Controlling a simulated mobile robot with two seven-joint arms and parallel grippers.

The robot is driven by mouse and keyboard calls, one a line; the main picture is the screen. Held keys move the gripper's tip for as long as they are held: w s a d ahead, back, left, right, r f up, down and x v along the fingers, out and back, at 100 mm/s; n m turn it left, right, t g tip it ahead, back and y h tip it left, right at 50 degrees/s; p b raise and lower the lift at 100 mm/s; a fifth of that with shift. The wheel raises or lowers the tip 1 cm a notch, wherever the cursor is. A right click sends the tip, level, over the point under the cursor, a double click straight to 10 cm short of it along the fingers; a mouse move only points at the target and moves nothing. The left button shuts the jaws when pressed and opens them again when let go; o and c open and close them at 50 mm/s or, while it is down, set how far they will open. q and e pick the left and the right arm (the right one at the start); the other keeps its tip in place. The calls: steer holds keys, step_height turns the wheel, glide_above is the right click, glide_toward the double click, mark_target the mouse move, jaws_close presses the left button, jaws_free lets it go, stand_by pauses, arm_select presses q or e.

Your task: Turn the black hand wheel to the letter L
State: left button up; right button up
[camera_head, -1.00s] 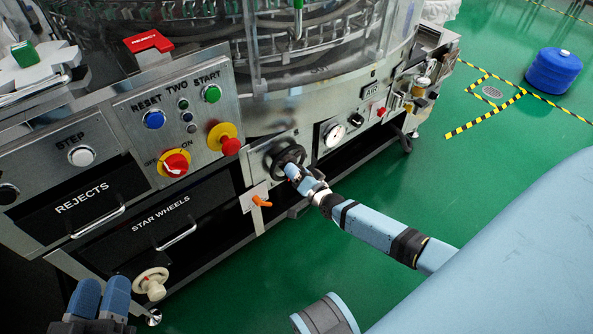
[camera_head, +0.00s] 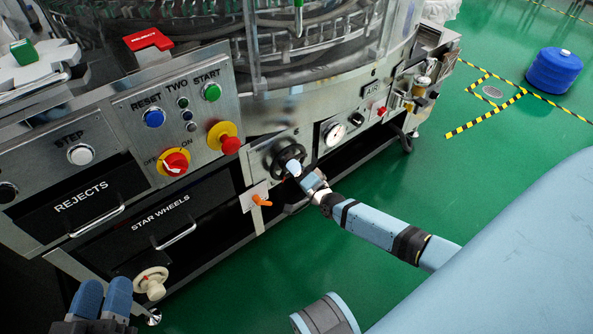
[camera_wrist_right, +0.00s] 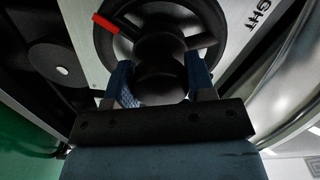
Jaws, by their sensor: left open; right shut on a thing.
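The black hand wheel (camera_head: 283,152) sits on the metal front panel of the machine. It also shows close up in the right wrist view (camera_wrist_right: 128,40), with a red mark (camera_wrist_right: 106,23) on its rim at the upper left. My right gripper (camera_head: 294,168) is at the wheel, shut on its black knob (camera_wrist_right: 162,75), with one blue finger on each side. Part of the wheel is hidden behind the gripper. The letter L is not readable in either view. My left gripper (camera_head: 103,297) is open and empty at the lower left, away from the wheel.
An orange lever (camera_head: 261,201) is just below left of the wheel. A pressure gauge (camera_head: 334,134) is to its right. A cream knob (camera_head: 151,282) stands near my left gripper.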

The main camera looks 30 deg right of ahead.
steer(key=o, duration=1.3)
steer(key=shift+c, duration=0.2)
steer(key=shift+s, duration=0.1)
arm_select(q)
step_height(320, 180, up, 6)
steer(key=t+p, duration=0.2)
steer(key=p, duration=0.2)
steer(key=shift+s+a+n, duration=0.2)
steer(key=shift+a+n, duration=0.05)
steer(key=shift+n, duration=0.05)
arm_select(e)
steer(key=s+d, duration=0.1)
steer(key=s, duration=1.2)
steer(key=shift+s, duration=0.35)
